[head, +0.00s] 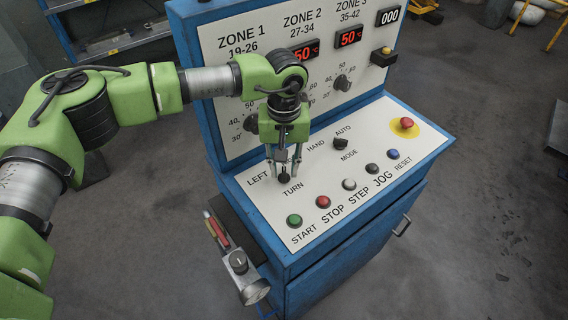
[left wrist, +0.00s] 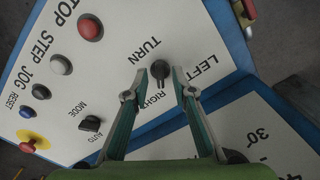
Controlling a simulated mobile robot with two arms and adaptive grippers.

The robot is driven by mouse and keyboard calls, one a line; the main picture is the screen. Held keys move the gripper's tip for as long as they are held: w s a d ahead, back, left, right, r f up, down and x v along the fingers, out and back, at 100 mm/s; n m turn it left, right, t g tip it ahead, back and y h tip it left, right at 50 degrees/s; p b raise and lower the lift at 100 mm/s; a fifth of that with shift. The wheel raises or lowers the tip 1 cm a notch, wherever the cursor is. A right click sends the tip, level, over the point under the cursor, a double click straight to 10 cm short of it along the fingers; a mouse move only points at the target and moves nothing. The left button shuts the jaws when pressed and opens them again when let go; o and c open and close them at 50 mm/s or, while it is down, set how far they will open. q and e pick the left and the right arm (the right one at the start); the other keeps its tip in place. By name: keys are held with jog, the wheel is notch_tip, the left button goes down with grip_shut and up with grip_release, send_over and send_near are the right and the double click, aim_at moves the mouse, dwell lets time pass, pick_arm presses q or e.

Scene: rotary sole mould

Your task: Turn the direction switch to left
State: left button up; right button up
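The direction switch (head: 283,179) is a small black knob on the sloped white panel, marked TURN. It also shows in the left wrist view (left wrist: 160,70), with the printed words LEFT and RIGHT on either side of it. I cannot tell surely which word its handle points to. My left gripper (head: 283,173) points down over the switch. In the left wrist view its fingers (left wrist: 160,75) are apart, one on each side of the knob, with a visible gap to it. In the head view the gripper hides the RIGHT label. My right gripper is in neither view.
The blue console (head: 335,262) carries a MODE switch (head: 341,144), a green START button (head: 294,221), a red STOP button (head: 323,202), other push buttons and a red emergency button (head: 407,123). The upright panel with zone dials (head: 342,83) rises close behind the gripper.

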pick_arm(q)
jog(key=shift+f, duration=0.55)
grip_shut()
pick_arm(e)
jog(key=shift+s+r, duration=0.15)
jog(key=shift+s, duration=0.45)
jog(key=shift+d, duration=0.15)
